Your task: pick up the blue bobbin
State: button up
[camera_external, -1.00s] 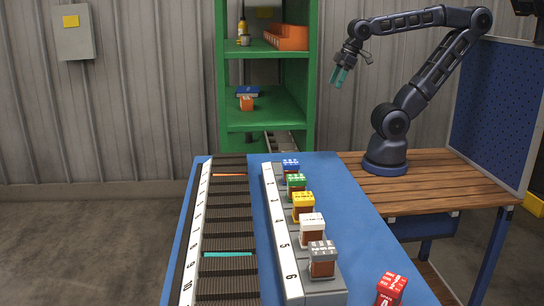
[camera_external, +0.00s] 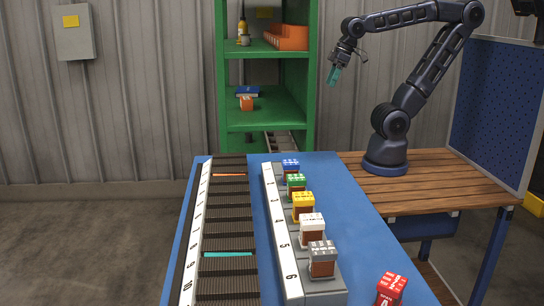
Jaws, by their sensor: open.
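The blue bobbin (camera_external: 290,166) has a blue top and stands at the far end of the grey numbered stand (camera_external: 296,286) on the blue table. It is the farthest in a row of bobbins there. My gripper (camera_external: 334,76) has teal fingers and hangs in the air above and to the right of the blue bobbin, well apart from it. The gripper is open, and I see nothing between its fingers.
A ribbed rack (camera_external: 229,285) lies left. Green shelves (camera_external: 266,116) stand behind.

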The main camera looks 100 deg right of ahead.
jog(key=w+a+m+g, duration=0.1)
jog(key=w+a+m, duration=0.3)
jog(key=w+a, duration=0.3)
jog(key=m+g, duration=0.3)
jog(key=m, duration=0.9)
send_over(291, 162)
jog(key=f, duration=1.1)
jog(key=shift+w+a+f, duration=0.15)
jog(key=shift+a+f, duration=0.05)
jog(key=shift+f, duration=0.1)
jog(key=shift+a+f+m, duration=0.2)
jog(key=shift+f+m, duration=0.1)
notch_tip(291, 162, down, 5)
jog(key=shift+r, duration=0.1)
jog(key=shift+d+f, duration=0.25)
jog(key=shift+f, duration=1.2)
jog(key=shift+d+f, duration=0.2)
jog(key=shift+f, duration=1.2)
jog(key=c, duration=1.2)
